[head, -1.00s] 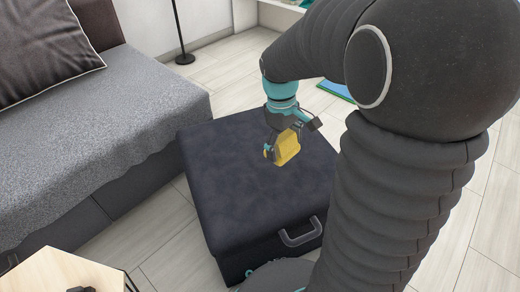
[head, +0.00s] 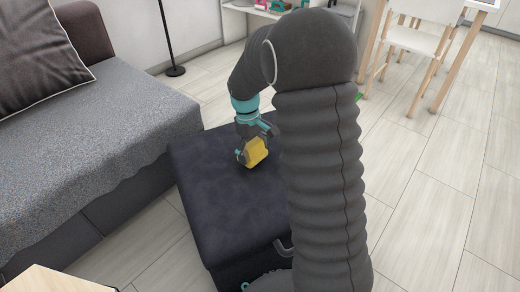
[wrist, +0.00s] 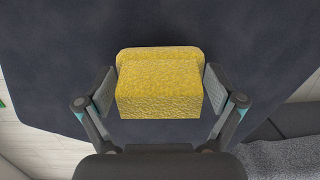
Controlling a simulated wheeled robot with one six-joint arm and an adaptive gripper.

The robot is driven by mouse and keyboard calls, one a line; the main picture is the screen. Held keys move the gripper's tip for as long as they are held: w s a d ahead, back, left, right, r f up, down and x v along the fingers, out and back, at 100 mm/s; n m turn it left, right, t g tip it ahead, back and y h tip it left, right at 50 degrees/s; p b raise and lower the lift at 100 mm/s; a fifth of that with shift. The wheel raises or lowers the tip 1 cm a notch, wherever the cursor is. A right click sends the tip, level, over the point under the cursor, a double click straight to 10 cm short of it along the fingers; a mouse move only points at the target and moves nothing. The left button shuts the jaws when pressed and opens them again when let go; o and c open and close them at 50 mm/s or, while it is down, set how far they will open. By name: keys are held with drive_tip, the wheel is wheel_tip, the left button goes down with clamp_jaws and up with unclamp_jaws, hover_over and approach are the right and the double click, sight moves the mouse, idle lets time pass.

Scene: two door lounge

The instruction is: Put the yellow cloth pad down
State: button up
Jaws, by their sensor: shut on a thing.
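The yellow cloth pad (wrist: 160,88) is between the two fingers of my gripper (wrist: 160,92) in the wrist view, with a finger against each side. In the head view the yellow pad (head: 257,152) shows at the end of my gripper (head: 250,150), over the dark ottoman (head: 215,205). The dark ottoman top (wrist: 60,60) fills most of the background in the wrist view. I cannot tell whether the pad touches the ottoman surface. My arm hides the ottoman's right part in the head view.
A grey sofa (head: 90,135) with a dark cushion (head: 38,45) stands left of the ottoman. A wooden table corner (head: 55,280) is at lower left. A lamp pole (head: 167,35) stands behind. A white chair (head: 415,45) and clear floor (head: 440,170) are at right.

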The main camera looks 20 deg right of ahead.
drive_tip(key=shift+f, duration=1.05)
drive_tip(key=o, duration=0.7)
